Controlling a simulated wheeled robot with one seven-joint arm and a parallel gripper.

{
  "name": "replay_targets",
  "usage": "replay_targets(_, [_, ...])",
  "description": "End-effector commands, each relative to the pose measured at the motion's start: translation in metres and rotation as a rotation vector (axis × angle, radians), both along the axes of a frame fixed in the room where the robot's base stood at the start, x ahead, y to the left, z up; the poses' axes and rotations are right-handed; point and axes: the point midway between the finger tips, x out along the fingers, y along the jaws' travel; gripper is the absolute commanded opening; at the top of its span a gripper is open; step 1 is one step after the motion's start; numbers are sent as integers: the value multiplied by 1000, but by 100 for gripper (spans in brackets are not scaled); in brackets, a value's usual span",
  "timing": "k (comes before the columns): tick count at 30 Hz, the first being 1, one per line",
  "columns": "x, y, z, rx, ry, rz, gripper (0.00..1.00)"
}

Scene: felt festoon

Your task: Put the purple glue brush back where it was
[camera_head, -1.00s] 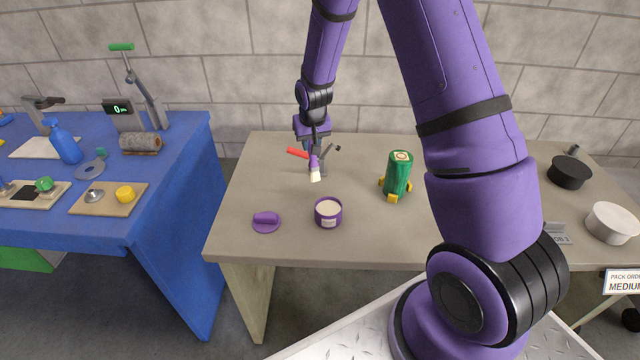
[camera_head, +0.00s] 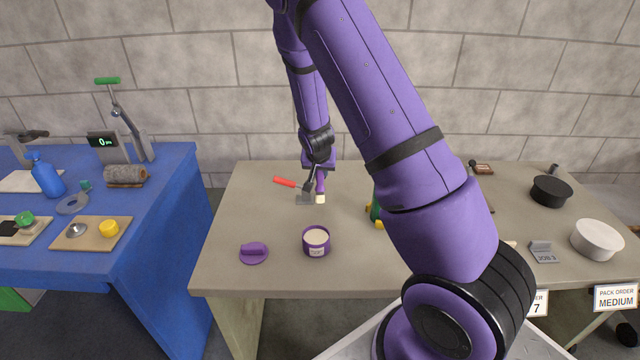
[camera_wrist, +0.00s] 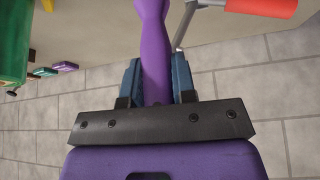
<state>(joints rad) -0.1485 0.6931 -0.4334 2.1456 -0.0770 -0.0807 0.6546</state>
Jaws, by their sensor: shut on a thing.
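The purple glue brush (camera_head: 321,186) is in my gripper (camera_head: 318,175), its pale bristles pointing down. It is over the middle-left of the grey-beige table, behind the glue pot. In the wrist view the purple handle (camera_wrist: 154,50) runs between the two blue-grey fingers of my gripper (camera_wrist: 153,75), which are shut on it. I cannot tell whether the bristles touch the table. The open purple pot (camera_head: 316,242) of pale glue stands in front, and its purple lid (camera_head: 253,253) lies to the left. A small grey piece (camera_head: 304,198) shows just left of the bristles.
A red-handled tool (camera_head: 285,182) is close on the left of my gripper; its red handle (camera_wrist: 262,8) also shows in the wrist view. A green roll with yellow feet (camera_head: 377,212) is mostly hidden by my arm. The blue table (camera_head: 150,215) stands left.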

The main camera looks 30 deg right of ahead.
Motion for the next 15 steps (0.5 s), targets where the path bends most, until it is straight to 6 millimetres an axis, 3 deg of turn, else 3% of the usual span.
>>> replay_targets(12, [0,1,-42,0,1,2,1])
replay_targets(15, [0,1,-43,1,-1,2,1])
